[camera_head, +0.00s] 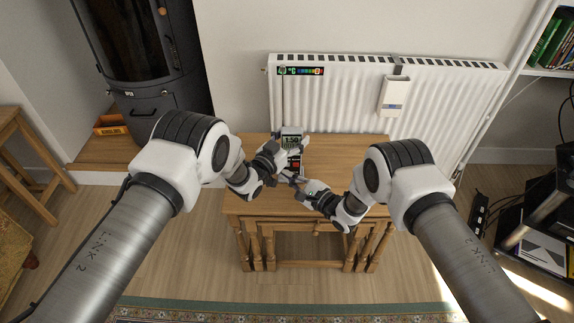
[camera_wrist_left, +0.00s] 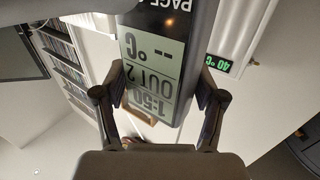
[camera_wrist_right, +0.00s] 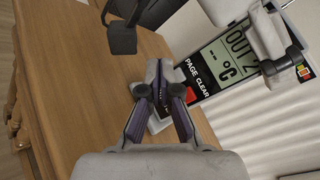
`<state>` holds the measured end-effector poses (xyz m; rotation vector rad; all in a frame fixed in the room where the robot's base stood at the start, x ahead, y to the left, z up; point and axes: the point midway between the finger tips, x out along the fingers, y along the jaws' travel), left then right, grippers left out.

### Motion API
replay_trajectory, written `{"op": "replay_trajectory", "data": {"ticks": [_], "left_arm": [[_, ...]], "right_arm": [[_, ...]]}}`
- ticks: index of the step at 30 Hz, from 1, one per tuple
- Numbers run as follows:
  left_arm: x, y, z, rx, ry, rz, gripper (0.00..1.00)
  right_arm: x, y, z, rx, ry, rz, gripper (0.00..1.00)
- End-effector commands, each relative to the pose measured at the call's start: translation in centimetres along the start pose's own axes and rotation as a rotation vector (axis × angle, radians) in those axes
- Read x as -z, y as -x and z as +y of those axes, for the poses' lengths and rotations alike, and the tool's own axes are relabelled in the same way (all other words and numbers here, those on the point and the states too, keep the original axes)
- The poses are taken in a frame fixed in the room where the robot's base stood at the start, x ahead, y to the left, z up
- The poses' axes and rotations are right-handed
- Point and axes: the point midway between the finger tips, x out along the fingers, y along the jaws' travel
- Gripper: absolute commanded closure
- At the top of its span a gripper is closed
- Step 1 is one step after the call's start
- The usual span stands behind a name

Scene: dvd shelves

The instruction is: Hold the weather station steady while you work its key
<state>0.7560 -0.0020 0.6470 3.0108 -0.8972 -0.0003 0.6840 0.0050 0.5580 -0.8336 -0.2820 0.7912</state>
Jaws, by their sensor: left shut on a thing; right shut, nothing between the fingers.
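The weather station (camera_head: 291,142) stands on the wooden table, a grey upright unit with a lit display. Its display fills the middle of the left wrist view (camera_wrist_left: 150,65), and its black panel marked PAGE and CLEAR, with a red patch, shows in the right wrist view (camera_wrist_right: 199,80). My left gripper (camera_head: 291,149) is shut on the station, one finger on each side of its body. My right gripper (camera_head: 287,178) is shut and empty, low in front of the station. Its fingertips partly hide the lower front, so I cannot tell whether they touch it.
The wooden table (camera_head: 250,206) has bare room left and right of the station. A white radiator (camera_head: 345,110) stands close behind it. A dark stove (camera_head: 150,70) is at the left, and shelving with black devices (camera_head: 545,215) is at the right.

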Motion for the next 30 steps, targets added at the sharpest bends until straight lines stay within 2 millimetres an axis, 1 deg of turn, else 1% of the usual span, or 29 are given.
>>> {"op": "replay_trajectory", "data": {"ticks": [12,30], "left_arm": [[0.0,0.0,0.0,0.000,0.000,0.000,0.83],[0.0,0.0,0.0,0.000,0.000,0.000,0.83]], "right_arm": [[-2.1,2.8,2.0,0.000,0.000,0.000,1.00],[-2.1,2.9,2.1,0.001,0.000,0.000,1.00]]}}
